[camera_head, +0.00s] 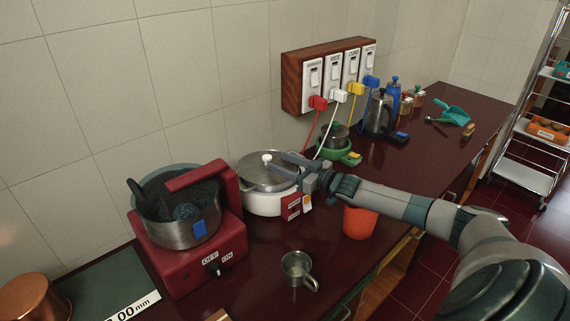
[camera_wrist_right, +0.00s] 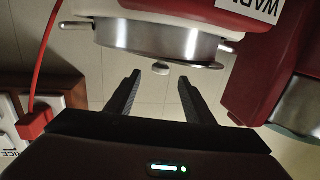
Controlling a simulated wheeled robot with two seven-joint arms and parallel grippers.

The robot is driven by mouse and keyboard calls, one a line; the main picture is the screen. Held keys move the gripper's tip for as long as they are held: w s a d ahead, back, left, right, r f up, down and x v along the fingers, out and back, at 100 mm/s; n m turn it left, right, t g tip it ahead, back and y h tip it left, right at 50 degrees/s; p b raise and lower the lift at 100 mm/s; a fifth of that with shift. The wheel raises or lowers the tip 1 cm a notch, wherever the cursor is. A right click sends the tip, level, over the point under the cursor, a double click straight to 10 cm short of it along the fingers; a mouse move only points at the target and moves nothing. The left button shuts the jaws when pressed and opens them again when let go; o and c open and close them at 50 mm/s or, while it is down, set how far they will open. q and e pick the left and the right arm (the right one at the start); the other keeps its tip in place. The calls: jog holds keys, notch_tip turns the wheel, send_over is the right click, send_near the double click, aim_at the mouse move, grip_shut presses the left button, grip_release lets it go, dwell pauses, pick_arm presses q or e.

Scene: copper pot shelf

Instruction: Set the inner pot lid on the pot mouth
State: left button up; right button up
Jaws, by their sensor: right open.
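The inner pot lid (camera_head: 262,178) is a grey metal disc with a white knob (camera_head: 267,158). It lies over the mouth of the white pot (camera_head: 262,204) on the counter. In the wrist view, which is upside down, the pot's metal band (camera_wrist_right: 150,38) shows at the top. The knob (camera_wrist_right: 160,68) shows just beyond and between my fingertips, and a dark lid edge (camera_wrist_right: 200,65) sticks out on one side. I cannot tell whether the lid sits level. My right gripper (camera_head: 284,162) is open and empty beside the knob; its fingers also show in the wrist view (camera_wrist_right: 160,78). My left gripper is out of view.
A red appliance (camera_head: 195,268) with a steel bowl stands left of the pot. An orange cup (camera_head: 359,222) and a steel cup (camera_head: 297,267) stand in front. A green-based pot (camera_head: 335,138) and a socket board (camera_head: 335,75) with cords are behind on the right.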

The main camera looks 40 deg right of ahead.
aim_at(271, 158)
jog(key=shift+w+a+r+p, duration=0.1)
jog(key=shift+w+p, duration=0.05)
jog(key=shift+w, duration=0.2)
jog(key=shift+w+a+r+p, duration=0.1)
jog(key=shift+w+p, duration=0.05)
jog(key=shift+w, duration=0.2)
jog(key=shift+f+p+x, duration=0.1)
jog(key=shift+p+x, duration=0.3)
jog(key=shift+x, duration=0.95)
jog(key=shift+f+p+x, duration=0.15)
jog(key=shift+p+x, duration=0.25)
jog(key=shift+x, duration=0.9)
grip_shut()
